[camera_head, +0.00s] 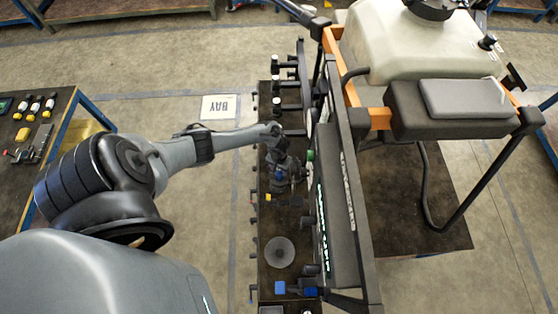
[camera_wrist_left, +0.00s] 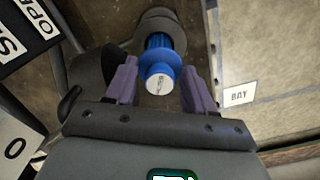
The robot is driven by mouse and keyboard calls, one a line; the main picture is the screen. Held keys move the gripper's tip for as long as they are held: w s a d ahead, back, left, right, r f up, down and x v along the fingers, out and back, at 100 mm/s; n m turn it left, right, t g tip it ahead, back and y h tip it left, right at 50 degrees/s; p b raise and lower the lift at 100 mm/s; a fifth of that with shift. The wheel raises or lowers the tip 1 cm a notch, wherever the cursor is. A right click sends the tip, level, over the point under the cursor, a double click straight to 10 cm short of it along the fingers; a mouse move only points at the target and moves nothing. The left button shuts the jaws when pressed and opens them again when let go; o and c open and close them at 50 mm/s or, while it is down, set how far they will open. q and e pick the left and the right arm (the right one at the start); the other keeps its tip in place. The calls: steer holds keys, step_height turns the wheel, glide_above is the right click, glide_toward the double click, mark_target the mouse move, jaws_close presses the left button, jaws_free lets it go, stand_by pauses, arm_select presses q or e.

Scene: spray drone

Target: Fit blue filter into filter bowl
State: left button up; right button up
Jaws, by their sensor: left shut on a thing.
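The blue filter (camera_wrist_left: 160,62) is a ribbed blue cylinder with a pale labelled end facing the left wrist camera. My left gripper (camera_wrist_left: 160,88) is shut on it, with a purple-grey finger on each side. Its far end meets or overlaps a dark grey round piece (camera_wrist_left: 160,22), which may be the filter bowl. I cannot tell whether the filter is inside that piece or in front of it. In the head view my left gripper (camera_head: 286,172) is over the narrow dark bench, beside the drone frame, with a small bit of blue (camera_head: 279,176) at it. My right gripper is not in view.
The drone (camera_head: 340,190), with dark panels and an orange frame, stands close to the right of the bench. A grey disc (camera_head: 279,252) and a blue item (camera_head: 281,288) lie nearer on the bench. A side table (camera_head: 45,125) holds small bottles. The floor between is clear.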

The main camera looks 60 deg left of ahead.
arm_select(q)
steer(key=shift+f+b, duration=1.85)
steer(key=shift+f, duration=0.6)
steer(key=shift+r, duration=0.15)
steer(key=shift+r+p, duration=1.2)
steer(key=shift+p, duration=0.25)
steer(key=shift+r+p, duration=1.95)
steer(key=shift+p, duration=0.2)
steer(key=shift+r+p, duration=0.55)
steer(key=shift+p, duration=0.05)
steer(key=shift+p, duration=0.3)
steer(key=shift+f+b, duration=1.1)
steer(key=shift+f, duration=0.4)
